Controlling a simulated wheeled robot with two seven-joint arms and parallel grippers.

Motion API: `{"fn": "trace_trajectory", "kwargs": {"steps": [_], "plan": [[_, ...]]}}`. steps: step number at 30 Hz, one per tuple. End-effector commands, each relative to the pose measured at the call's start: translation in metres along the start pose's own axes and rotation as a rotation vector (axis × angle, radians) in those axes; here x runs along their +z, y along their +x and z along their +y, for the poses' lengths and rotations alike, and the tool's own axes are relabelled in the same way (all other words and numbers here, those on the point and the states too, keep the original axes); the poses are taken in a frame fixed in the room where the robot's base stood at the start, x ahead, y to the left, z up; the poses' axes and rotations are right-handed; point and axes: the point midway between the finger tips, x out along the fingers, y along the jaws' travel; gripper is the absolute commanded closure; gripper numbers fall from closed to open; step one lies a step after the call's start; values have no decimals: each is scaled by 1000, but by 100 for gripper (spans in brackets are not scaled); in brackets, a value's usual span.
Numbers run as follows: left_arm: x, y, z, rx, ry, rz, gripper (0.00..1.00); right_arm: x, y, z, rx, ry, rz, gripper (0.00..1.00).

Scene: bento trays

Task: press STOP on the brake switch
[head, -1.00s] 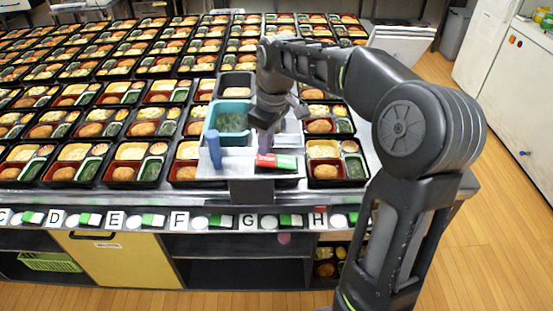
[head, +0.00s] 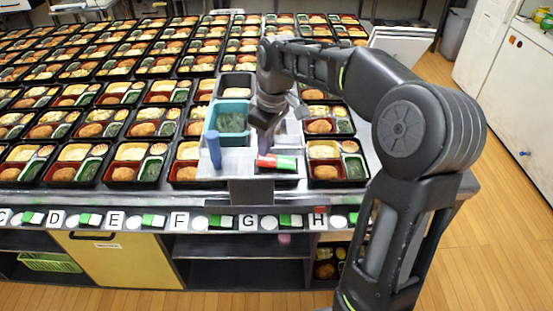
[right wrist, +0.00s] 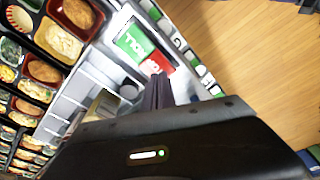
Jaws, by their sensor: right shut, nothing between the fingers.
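The brake switch is a small block with a red half (head: 265,161) and a green half (head: 285,163), on the front part of a light grey carrier (head: 237,165). In the right wrist view, the green half (right wrist: 131,41) carries white lettering and the red half (right wrist: 156,64) lies beside it. My right gripper (head: 266,150) is shut and empty, pointing down just behind the red half. In the right wrist view its fingertips (right wrist: 158,78) are close to the red half's edge; I cannot tell whether they touch. My left gripper is out of view.
A blue upright cylinder (head: 214,150) stands at the carrier's left, in front of a teal tub (head: 213,125) with greens. Rows of filled bento trays cover the table around it. A strip of lettered labels (head: 180,222) runs along the front edge.

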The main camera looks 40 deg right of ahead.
Motion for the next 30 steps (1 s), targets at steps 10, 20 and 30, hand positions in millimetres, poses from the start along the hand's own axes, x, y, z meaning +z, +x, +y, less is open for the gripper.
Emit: {"fn": "trace_trajectory", "kwargs": {"steps": [10, 20, 30], "plan": [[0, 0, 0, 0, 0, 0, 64, 0, 0, 0, 0, 0, 0, 100], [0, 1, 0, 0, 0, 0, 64, 0, 2, 0, 0, 0, 0, 100], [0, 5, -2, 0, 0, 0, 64, 1, 7, 0, 0, 0, 0, 100]]}}
